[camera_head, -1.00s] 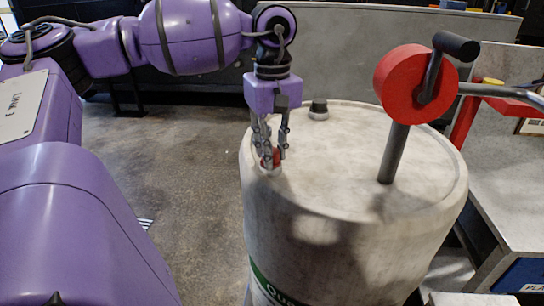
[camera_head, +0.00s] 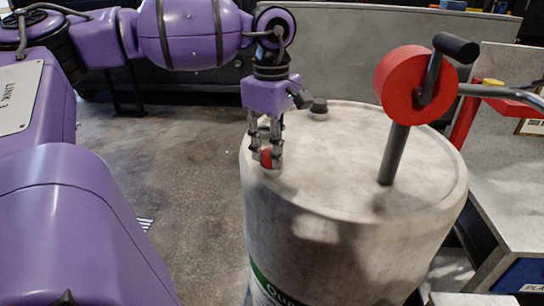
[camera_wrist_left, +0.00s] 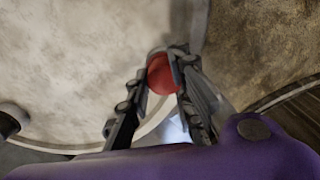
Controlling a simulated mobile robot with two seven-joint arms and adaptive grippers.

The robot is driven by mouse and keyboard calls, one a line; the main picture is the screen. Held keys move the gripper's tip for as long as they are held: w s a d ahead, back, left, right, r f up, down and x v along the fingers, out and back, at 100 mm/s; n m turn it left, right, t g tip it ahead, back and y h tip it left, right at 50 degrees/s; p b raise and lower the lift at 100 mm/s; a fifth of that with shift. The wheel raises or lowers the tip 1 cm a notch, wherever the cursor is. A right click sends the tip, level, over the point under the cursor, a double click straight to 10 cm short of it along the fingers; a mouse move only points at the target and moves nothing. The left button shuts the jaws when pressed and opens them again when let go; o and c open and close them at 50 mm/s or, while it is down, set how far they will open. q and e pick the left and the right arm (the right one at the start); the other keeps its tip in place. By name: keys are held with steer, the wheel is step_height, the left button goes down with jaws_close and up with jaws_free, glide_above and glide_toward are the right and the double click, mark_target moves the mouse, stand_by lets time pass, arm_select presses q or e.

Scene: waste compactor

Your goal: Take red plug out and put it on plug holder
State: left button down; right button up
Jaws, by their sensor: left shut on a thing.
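The red plug (camera_head: 266,158) sits at the left edge of the top of a pale drum (camera_head: 330,150). My left gripper (camera_head: 265,152) points down and is shut on the plug, with its fingers on either side. In the left wrist view the red plug (camera_wrist_left: 161,74) shows between the two fingertips (camera_wrist_left: 163,82) near the drum's rim. Whether the plug is still seated in its opening is hidden by the fingers. My right gripper is not in view. I cannot make out the plug holder for certain.
A dark post with a red wheel and black handle (camera_head: 410,85) rises from the drum's right side. A small dark cap (camera_head: 319,108) stands at the drum's back. A grey table (camera_head: 520,190) is at the right. Open floor (camera_head: 190,160) lies left of the drum.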

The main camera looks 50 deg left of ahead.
arm_select(q)
steer(key=n, duration=0.3)
steer(key=shift+s+a+f+n, duration=0.15)
steer(key=shift+s+n, duration=0.15)
steer(key=shift+n, duration=0.1)
steer(key=n, duration=0.3)
steer(key=shift+s+a+n+p, duration=0.1)
steer(key=shift+s+n+p, duration=0.05)
steer(key=shift+n+p, duration=0.15)
steer(key=shift+n, duration=0.8)
steer(key=n, duration=0.5)
steer(key=shift+s, duration=0.1)
